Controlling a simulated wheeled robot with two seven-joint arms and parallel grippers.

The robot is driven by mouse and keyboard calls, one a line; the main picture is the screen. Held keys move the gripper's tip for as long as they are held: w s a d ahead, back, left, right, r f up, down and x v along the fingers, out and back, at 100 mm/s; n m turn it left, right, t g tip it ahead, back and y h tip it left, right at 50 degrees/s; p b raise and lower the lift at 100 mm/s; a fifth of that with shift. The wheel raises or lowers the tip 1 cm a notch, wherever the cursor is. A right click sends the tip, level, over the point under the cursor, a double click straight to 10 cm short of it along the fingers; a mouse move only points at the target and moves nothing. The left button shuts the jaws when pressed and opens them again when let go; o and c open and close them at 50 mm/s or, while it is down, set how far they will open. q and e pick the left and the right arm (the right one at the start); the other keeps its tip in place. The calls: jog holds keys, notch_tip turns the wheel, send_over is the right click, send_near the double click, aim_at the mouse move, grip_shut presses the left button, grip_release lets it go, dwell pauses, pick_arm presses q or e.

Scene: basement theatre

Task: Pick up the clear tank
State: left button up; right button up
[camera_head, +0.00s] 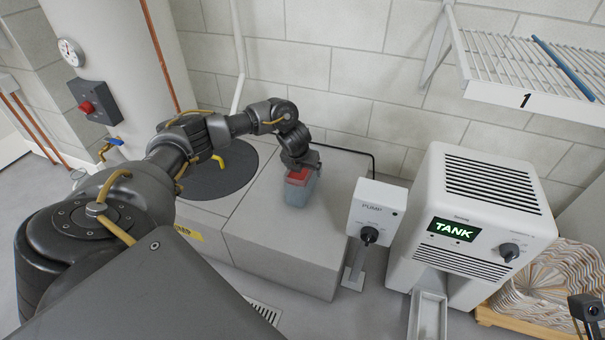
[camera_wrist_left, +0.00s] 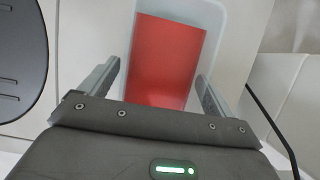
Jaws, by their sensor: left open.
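The clear tank (camera_head: 299,193) stands on the grey block in the middle of the head view, a small see-through box with a red part showing at its top. In the left wrist view the clear tank (camera_wrist_left: 218,22) has pale walls around a flat red panel (camera_wrist_left: 165,60). My left gripper (camera_head: 300,172) is over the tank from above. Its two fingers (camera_wrist_left: 160,85) are apart, one on each side of the red panel. I cannot tell whether they touch the tank. My right gripper does not show clearly.
A white PUMP box (camera_head: 376,208) with a knob stands to the right, then a white machine (camera_head: 475,215) reading TANK. A wire shelf (camera_head: 530,65) hangs at upper right. A black cable runs behind the tank.

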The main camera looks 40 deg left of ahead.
pick_arm(q)
jog(key=shift+f, duration=0.25)
dwell(0.3)
jog(key=shift+c, duration=0.3)
jog(key=c, duration=1.2)
